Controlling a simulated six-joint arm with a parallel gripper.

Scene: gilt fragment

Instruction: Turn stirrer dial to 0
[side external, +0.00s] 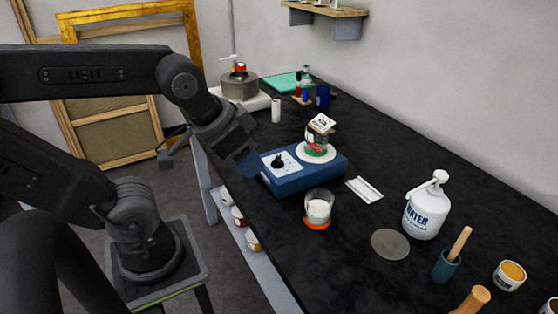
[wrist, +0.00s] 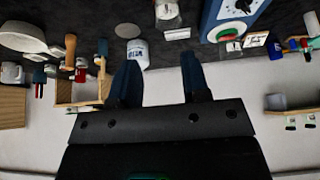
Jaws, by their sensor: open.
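The blue stirrer (side external: 305,181) stands on the black bench in the side external view. Its black dial (side external: 279,161) sits on a white scale panel at the left end; the number it points to is too small to read.
A metal pot (side external: 239,87) is behind.

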